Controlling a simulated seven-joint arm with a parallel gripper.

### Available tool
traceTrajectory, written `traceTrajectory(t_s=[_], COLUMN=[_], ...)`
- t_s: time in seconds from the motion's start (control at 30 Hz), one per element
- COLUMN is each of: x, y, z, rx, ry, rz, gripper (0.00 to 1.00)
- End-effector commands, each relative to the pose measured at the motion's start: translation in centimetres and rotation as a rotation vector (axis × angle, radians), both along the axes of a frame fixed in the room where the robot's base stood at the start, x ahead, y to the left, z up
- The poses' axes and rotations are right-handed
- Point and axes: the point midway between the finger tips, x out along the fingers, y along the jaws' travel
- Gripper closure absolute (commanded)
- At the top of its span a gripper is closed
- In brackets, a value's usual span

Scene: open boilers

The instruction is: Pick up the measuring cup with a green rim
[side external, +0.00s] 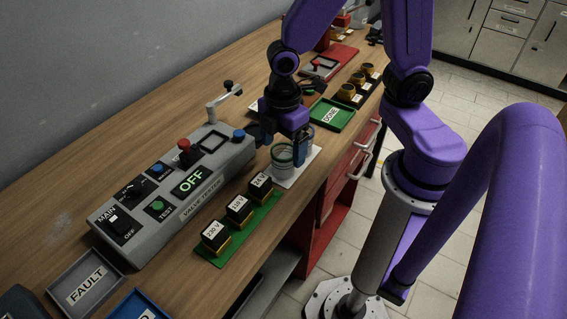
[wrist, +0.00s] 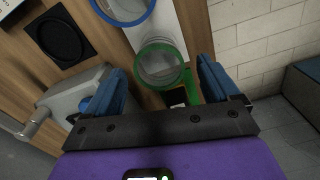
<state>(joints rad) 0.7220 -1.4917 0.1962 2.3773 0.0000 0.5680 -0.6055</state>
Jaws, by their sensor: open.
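In the side view the green-rimmed cup (side external: 281,153) stands upright on a white mat (side external: 293,178), below my gripper. My gripper (side external: 286,150) is open, with blue fingers; in the wrist view the fingers (wrist: 168,85) lie on either side of the cup, apart from it. Whether the fingertips are level with the cup is hard to tell. A second cup with a blue rim (wrist: 124,8) is cut off at the top of the wrist view.
A grey valve tester (side external: 175,190) with buttons and a lever stands left of the cup. A green strip (side external: 238,228) with black blocks lies in front. A green DONE tray (side external: 332,114) is behind. The bench's right edge is close to the mat.

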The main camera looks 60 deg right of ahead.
Motion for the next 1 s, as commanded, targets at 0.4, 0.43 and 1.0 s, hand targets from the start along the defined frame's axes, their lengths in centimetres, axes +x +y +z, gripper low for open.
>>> traceTrajectory(t_s=[0.4, 0.43, 1.0], x=[0.0, 0.0, 0.0], y=[-0.2, -0.2, -0.2], z=[-4.3, -4.4, -4.6], rx=[-0.002, -0.001, 0.000], ry=[0.001, 0.001, 0.000], rz=[0.000, 0.000, 0.000], gripper=[0.12, 0.12, 0.71])
